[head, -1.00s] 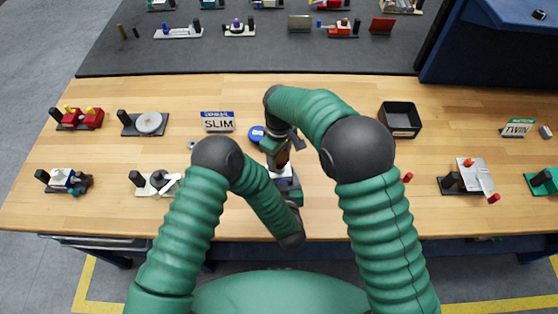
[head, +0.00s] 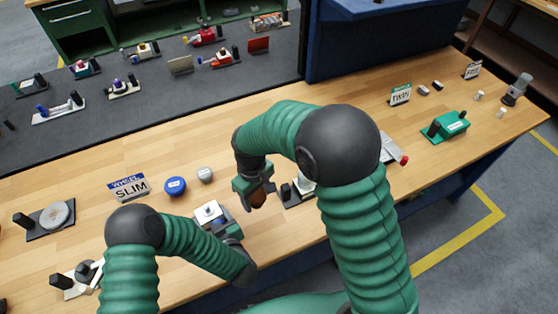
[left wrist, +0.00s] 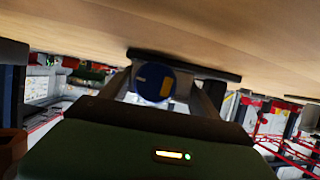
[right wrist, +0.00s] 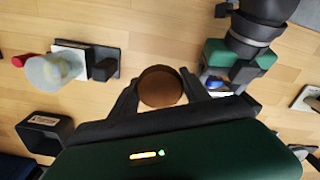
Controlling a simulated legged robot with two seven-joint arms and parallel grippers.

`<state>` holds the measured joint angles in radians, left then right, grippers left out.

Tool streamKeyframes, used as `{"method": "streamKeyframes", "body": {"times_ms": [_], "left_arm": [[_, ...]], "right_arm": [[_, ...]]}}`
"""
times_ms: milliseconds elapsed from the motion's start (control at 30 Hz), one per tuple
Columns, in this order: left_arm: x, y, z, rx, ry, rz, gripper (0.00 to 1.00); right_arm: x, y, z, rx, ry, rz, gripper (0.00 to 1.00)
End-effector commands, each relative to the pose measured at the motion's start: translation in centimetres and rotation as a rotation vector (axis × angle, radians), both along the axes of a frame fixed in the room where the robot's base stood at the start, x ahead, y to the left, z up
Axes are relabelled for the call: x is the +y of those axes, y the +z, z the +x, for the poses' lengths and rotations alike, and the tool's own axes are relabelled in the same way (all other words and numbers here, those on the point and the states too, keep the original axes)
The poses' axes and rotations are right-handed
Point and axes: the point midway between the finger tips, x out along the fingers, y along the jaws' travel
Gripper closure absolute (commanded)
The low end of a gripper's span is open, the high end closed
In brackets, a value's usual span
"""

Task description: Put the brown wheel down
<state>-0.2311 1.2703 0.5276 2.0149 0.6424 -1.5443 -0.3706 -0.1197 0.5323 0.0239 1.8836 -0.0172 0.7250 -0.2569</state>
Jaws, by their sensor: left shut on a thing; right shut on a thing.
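The brown wheel (right wrist: 160,87) is a round brown disc between the fingers of my right gripper (right wrist: 160,92). In the head view the brown wheel (head: 258,199) shows under my right gripper (head: 255,188), above the table and right of my left gripper (head: 232,233). My left gripper (left wrist: 152,88) is shut on a light block with a blue round face (left wrist: 152,82), part of a small valve fixture on the table. In the head view the fixture's white top (head: 209,213) shows; the left gripper and arm hide much of the rest.
A blue disc (head: 175,186), a grey disc (head: 205,174) and a WHEEL SLIM sign (head: 130,188) stand behind the fixture. A black-handled fixture (head: 288,193) is right of the wheel. An open black box (right wrist: 45,133) shows in the right wrist view. Bare wood lies between.

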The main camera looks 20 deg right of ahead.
Motion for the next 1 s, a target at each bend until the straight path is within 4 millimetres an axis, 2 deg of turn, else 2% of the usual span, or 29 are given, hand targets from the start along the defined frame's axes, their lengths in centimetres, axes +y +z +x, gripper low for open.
{"method": "streamKeyframes", "body": {"times_ms": [200, 533, 833, 867, 1000], "left_arm": [[0.1, 0.1, 0.1, -0.002, 0.0, -0.001, 0.96], [0.0, 0.1, 0.0, -0.002, 0.0, 0.0, 0.96], [0.0, 0.1, 0.1, -0.002, 0.0, 0.0, 0.96], [0.0, 0.1, 0.1, -0.002, 0.0, 0.0, 0.96], [0.0, 0.1, 0.1, -0.003, 0.0, 0.0, 0.96]], "right_arm": [[-0.3, -4.5, -0.4, 0.005, -0.019, -0.001, 0.94], [-0.4, -9.7, -0.4, 0.002, -0.016, -0.001, 0.94], [-0.3, -10.2, -0.3, 0.0, -0.016, 0.0, 0.94], [-0.3, -10.2, -0.3, 0.0, -0.016, 0.0, 0.43], [-0.3, -10.2, -0.3, 0.0, -0.016, 0.0, 0.25]]}}
